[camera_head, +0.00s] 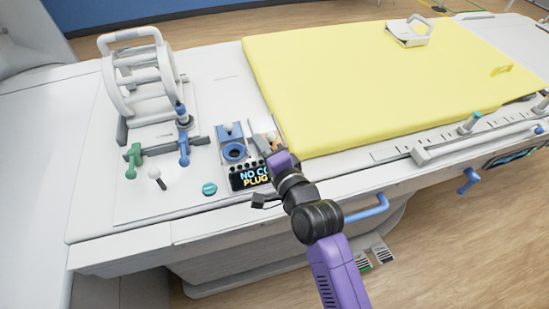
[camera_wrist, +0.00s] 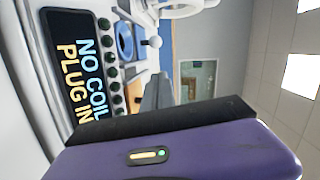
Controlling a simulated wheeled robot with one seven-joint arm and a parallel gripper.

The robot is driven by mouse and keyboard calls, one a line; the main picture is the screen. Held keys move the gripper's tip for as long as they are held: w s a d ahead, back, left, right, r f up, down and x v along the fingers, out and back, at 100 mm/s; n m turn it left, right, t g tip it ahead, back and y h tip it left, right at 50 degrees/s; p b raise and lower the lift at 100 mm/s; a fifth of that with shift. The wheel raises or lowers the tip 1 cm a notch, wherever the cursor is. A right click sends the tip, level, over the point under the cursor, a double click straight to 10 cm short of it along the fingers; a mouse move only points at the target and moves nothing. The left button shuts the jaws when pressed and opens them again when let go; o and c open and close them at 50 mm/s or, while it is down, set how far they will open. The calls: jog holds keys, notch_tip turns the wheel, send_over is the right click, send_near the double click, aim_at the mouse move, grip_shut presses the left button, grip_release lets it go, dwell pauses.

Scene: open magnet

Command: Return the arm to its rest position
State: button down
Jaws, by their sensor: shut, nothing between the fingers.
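My purple and black arm reaches in from the bottom of the head view to the front edge of the white patient table. My gripper (camera_head: 263,143) is at its end, above the table top, just right of the blue round socket (camera_head: 234,151) and behind the black display (camera_head: 249,176). Its grey fingers are small and partly hidden by my wrist there. In the wrist view the gripper (camera_wrist: 157,91) shows as grey fingers close together, shut, with nothing seen held. The wrist view is turned sideways.
A white cage-like coil (camera_head: 140,80) stands at the left of the table. Green and blue levers (camera_head: 132,160) and a white-knobbed stick are in front of it. A yellow mat (camera_head: 370,85) covers the right side. A blue handle (camera_head: 368,209) juts from the table front, close to my arm.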

jog(key=v, duration=0.6)
jog(key=shift+b, duration=0.3)
jog(key=shift+w, duration=0.1)
jog(key=s+d+r+n+t+h, duration=0.2)
jog(key=s+d+n+t+h, duration=0.15)
jog(key=s+d+n, duration=0.7)
jog(key=s+d+g+h, duration=0.1)
jog(key=s+d, duration=0.2)
jog(key=s, duration=0.6)
jog(key=s+d+f+g+h, duration=0.1)
jog(key=s+d, duration=0.2)
jog(key=s, duration=0.6)
jog(key=s+d+f+g+h, duration=0.1)
jog(key=s+d+h, duration=0.1)
jog(key=s, duration=0.8)
jog(key=shift+d+f, duration=0.2)
jog(key=shift+d, duration=0.7)
